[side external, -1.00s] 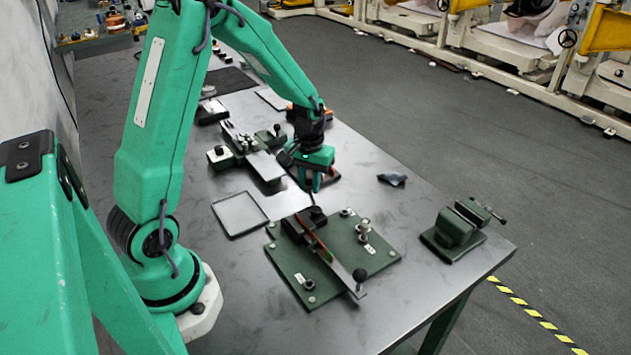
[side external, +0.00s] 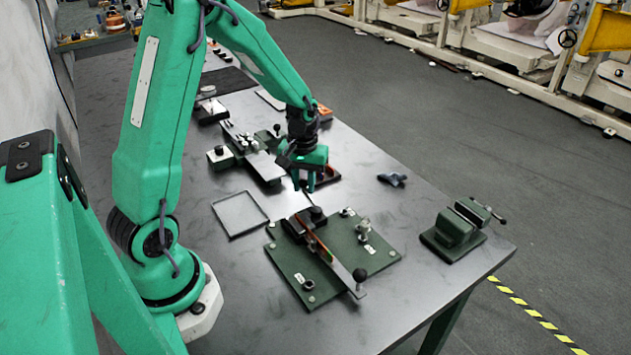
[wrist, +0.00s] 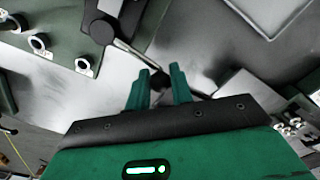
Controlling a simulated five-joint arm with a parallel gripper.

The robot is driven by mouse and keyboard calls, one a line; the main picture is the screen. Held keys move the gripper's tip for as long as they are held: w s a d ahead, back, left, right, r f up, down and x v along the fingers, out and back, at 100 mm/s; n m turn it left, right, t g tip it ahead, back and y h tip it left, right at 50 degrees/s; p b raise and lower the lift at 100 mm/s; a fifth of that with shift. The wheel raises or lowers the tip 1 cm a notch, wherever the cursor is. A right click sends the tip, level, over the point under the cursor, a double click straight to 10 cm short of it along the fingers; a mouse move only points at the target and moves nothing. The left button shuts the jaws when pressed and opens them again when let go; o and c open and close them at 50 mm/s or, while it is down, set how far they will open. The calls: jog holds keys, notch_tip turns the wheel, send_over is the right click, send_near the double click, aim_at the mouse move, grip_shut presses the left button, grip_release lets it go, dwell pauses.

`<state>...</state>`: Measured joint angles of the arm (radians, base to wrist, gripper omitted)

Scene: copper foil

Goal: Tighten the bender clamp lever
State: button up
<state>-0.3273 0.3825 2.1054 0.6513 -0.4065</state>
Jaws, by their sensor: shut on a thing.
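The bender (side external: 335,278) is a dark green plate with a black clamp block (side external: 295,226), a long bar and posts. The clamp lever (side external: 307,198) is a thin metal rod rising from a round black hub (side external: 317,213) towards the back left. My gripper (side external: 307,185) is at the lever's far end, just behind the plate. In the wrist view, the fingers of my gripper (wrist: 160,82) are shut around the lever's dark knob (wrist: 159,80). The rod (wrist: 133,53) runs from there to the hub (wrist: 103,32). The fingers partly hide the knob.
A shallow grey tray (side external: 240,214) lies left of the bender. A fixture with a metal bar (side external: 265,168) stands close behind my gripper. A green vice (side external: 455,230) sits at the right.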

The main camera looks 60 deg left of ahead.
jog(key=shift+s+d, duration=0.1)
jog(key=shift+s, duration=0.2)
jog(key=shift+s+n, duration=0.4)
jog(key=shift+n, duration=0.3)
jog(key=o, duration=0.8)
jog(key=shift+w, duration=0.1)
jog(key=shift+r, duration=3.5)
